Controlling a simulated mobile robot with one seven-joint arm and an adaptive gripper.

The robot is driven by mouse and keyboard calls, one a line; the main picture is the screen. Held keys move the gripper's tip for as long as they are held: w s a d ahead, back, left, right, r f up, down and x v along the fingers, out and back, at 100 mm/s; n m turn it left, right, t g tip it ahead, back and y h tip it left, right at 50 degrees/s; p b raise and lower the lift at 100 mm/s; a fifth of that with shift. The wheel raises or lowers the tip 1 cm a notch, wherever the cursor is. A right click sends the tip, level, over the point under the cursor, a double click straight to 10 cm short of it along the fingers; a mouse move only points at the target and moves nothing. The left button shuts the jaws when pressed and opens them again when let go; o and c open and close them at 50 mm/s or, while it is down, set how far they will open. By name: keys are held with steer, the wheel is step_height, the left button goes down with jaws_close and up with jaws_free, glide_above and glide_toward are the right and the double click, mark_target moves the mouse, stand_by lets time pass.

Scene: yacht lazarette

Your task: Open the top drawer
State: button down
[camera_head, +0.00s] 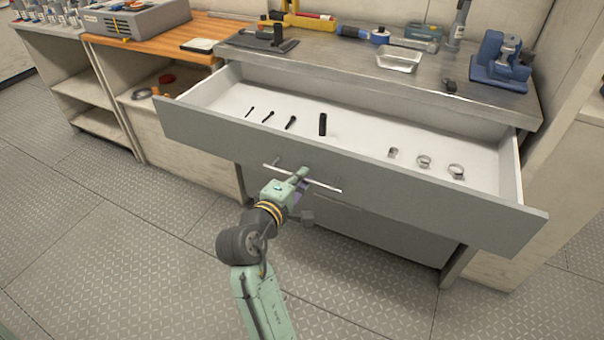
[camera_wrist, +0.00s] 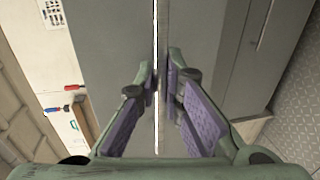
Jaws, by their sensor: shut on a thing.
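The top drawer (camera_head: 400,190) is grey-fronted with a white inside and stands pulled far out from the bench. Its thin bar handle (camera_head: 325,187) runs across the left-middle of the front. My gripper (camera_head: 299,180) is at this handle, shut on it. In the wrist view the handle (camera_wrist: 156,120) runs as a bright line between the two purple-padded fingers of my gripper (camera_wrist: 164,85). Inside the drawer lie several small black pieces (camera_head: 322,124) at left and metal rings (camera_head: 424,161) at right.
The metal bench top (camera_head: 335,60) holds a blue vise (camera_head: 497,62), a silver tray (camera_head: 399,59) and hand tools. An orange-topped wooden bench (camera_head: 150,45) stands at left. A lower grey front (camera_head: 390,235) shows beneath the drawer. The patterned floor (camera_head: 130,250) in front is clear.

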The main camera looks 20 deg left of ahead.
steer(key=c, duration=1.7)
jaws_free()
steer(key=s, duration=0.4)
steer(key=s+r, duration=0.1)
steer(key=s, duration=0.3)
steer(key=s+r, duration=0.1)
steer(key=s, duration=0.2)
steer(key=shift+s+a+r, duration=0.2)
steer(key=shift+s, duration=0.2)
